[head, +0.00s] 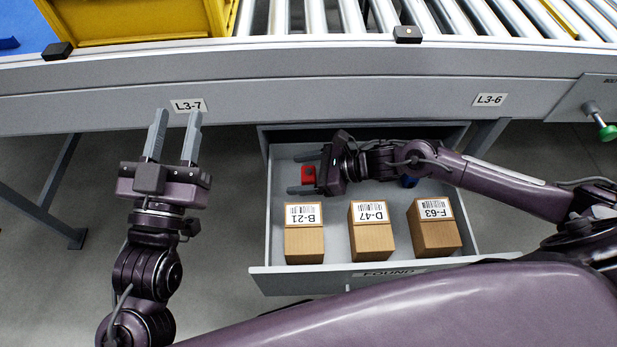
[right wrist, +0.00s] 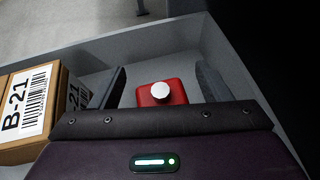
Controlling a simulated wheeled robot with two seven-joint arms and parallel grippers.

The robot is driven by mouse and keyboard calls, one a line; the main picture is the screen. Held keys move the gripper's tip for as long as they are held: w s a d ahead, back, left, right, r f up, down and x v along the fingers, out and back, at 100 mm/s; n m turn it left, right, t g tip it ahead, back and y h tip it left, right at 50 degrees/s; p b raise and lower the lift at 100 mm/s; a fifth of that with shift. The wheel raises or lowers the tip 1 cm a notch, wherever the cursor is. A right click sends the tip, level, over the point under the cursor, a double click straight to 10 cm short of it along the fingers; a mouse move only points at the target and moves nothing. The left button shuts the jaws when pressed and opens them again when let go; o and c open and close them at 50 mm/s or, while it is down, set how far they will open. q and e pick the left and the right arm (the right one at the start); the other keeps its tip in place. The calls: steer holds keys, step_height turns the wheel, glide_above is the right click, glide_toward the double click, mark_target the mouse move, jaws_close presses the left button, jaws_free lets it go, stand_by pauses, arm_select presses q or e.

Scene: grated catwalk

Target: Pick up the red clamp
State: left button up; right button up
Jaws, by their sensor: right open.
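The red clamp (head: 308,174) lies in the open grey drawer (head: 259,235), near its left side. In the right wrist view it is a small red block (right wrist: 162,93) with a round white knob on top. My right gripper (head: 301,173) is inside the drawer and open, with a finger on each side of the red clamp; the right wrist view shows gaps between the fingers and the clamp. My left gripper (head: 176,136) is open and empty, left of the drawer, in front of the conveyor's side rail. Part of the clamp is hidden behind my right gripper.
Boxes B-21 (head: 304,243), D-47 (head: 372,238) and F-63 (head: 434,232) stand in a row at the drawer's front. A blue object (head: 409,182) is partly hidden by my right arm. The conveyor (head: 330,62) with a yellow bin (head: 140,27) runs above and behind.

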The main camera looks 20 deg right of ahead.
steer(key=shift+a, duration=0.1)
steer(key=c, duration=1.1)
